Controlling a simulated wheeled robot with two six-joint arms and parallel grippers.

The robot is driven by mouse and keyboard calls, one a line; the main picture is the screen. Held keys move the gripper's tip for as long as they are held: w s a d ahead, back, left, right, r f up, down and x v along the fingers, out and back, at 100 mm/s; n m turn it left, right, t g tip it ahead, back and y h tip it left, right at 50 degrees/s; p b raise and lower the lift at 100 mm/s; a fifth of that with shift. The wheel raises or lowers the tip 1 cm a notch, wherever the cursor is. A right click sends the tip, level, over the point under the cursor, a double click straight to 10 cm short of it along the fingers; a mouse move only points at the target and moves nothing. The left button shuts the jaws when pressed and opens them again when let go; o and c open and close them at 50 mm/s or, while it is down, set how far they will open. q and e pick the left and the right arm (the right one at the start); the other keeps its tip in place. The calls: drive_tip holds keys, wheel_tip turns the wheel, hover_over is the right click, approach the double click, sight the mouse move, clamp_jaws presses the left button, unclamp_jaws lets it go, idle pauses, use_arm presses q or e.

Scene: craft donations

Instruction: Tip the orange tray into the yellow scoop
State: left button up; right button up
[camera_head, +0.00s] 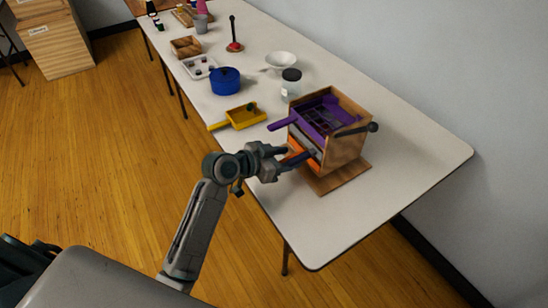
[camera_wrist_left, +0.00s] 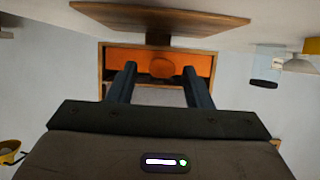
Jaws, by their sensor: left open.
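The orange tray (camera_head: 313,168) sits low inside a wooden box frame (camera_head: 343,152) near the table's front edge. In the left wrist view its orange front (camera_wrist_left: 128,57) with a round orange knob (camera_wrist_left: 162,68) faces me. My left gripper (camera_head: 299,158) is open at that front, its two fingers (camera_wrist_left: 160,72) on either side of the knob; whether they touch it I cannot tell. The yellow scoop (camera_head: 246,117) lies on the table left of the box, its handle (camera_head: 218,126) over the front edge. A few small dark items are in it. My right gripper is not in view.
A lidded jar (camera_head: 291,84), blue pot (camera_head: 225,82) and white bowl (camera_head: 281,61) stand farther back. The table's right end (camera_head: 420,160) is clear.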

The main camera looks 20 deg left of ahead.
use_arm(q)
drive_tip(key=shift+w+d+f, duration=0.1)
drive_tip(key=shift+w+d, duration=0.15)
drive_tip(key=shift+w, duration=0.05)
drive_tip(key=shift+c, duration=0.3)
